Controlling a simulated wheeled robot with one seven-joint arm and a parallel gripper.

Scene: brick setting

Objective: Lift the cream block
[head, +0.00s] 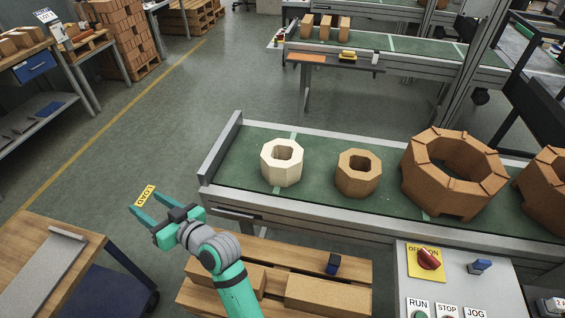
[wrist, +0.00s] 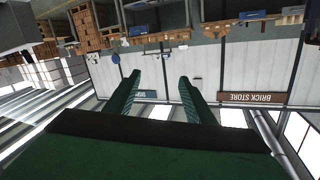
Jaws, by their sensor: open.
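The cream block (head: 269,174) is a pale eight-sided ring with a hole through its top. It stands upright on the green conveyor belt (head: 237,150), near the belt's left end, in the head view. My gripper (head: 141,203) is open and empty, to the left of the conveyor and apart from the block. Its teal fingers point up and left, away from the block. In the wrist view the two fingers (wrist: 158,88) are spread with nothing between them, and the cream block is not seen there.
A tan ring block (head: 358,185) stands just right of the cream one, with larger brown rings (head: 455,195) farther right. A metal end plate (head: 220,147) rises at the belt's left end. A control panel (head: 455,285) and a wooden pallet (head: 270,250) are in front.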

